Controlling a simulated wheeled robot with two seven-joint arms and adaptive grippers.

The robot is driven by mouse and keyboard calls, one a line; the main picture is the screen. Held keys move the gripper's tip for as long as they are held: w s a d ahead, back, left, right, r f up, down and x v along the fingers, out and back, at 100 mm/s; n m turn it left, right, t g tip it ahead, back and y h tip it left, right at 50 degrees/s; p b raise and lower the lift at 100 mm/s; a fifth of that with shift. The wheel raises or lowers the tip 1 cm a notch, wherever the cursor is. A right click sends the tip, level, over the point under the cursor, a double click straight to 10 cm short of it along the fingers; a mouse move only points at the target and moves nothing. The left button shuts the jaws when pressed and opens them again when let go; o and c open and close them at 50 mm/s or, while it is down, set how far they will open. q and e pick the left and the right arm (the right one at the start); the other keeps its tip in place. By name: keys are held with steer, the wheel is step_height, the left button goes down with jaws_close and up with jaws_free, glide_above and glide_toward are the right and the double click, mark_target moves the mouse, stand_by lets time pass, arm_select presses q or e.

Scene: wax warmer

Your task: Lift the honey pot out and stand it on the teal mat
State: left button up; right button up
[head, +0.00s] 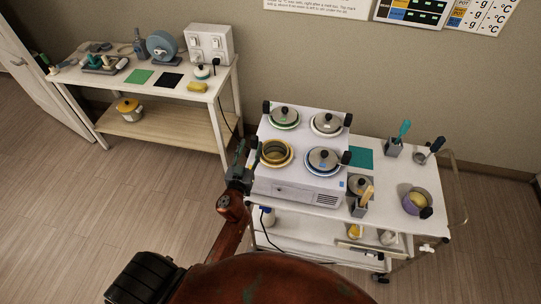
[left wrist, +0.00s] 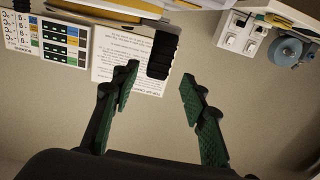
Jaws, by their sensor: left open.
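The honey pot (head: 276,152), yellow-rimmed and without a lid, sits in the front left well of the white four-well warmer (head: 290,186). Its black handle (head: 254,141) sticks out to the left. The teal mat (head: 361,158) lies bare on the cart top, to the right of the warmer. My left gripper (head: 240,168) is at the warmer's left side, close to the handle. In the left wrist view my left gripper (left wrist: 160,76) is open and empty, with the black handle (left wrist: 162,56) just ahead of its fingertips. My right gripper is not in view.
Lidded pots stand in the other wells, including a blue-ringed one (head: 323,160). A purple pot (head: 416,201), a tool holder (head: 394,148) and a holder with wooden sticks (head: 359,206) stand on the cart. A side table (head: 206,98) stands at the back left.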

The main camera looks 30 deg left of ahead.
mark_target(254, 143)
arm_select(q)
steer(key=x, duration=0.4)
steer(key=shift+w+f, duration=0.35)
steer(key=shift+d, duration=0.1)
steer(key=shift+c, duration=0.7)
jaws_close()
